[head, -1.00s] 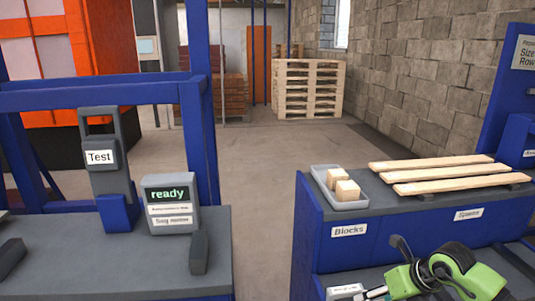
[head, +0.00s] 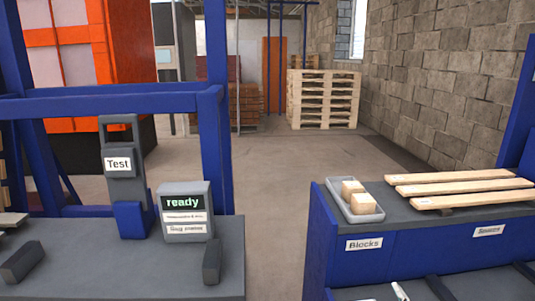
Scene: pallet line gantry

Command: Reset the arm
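Neither of my grippers shows in the head view now, and no part of either arm is clearly visible. A grey box with a screen reading "ready" (head: 185,207) stands on the grey bench (head: 120,285) at the left. Beside it, a grey handled unit labelled "Test" (head: 120,163) stands upright in a blue holder (head: 131,219). No object is seen in a grip.
A blue counter (head: 400,258) at the right carries a tray (head: 376,213) with wooden blocks and several planks (head: 468,190). Its lower shelf is cut off by the frame. Stacked pallets (head: 322,99) stand at the back. The floor (head: 272,195) between the benches is clear.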

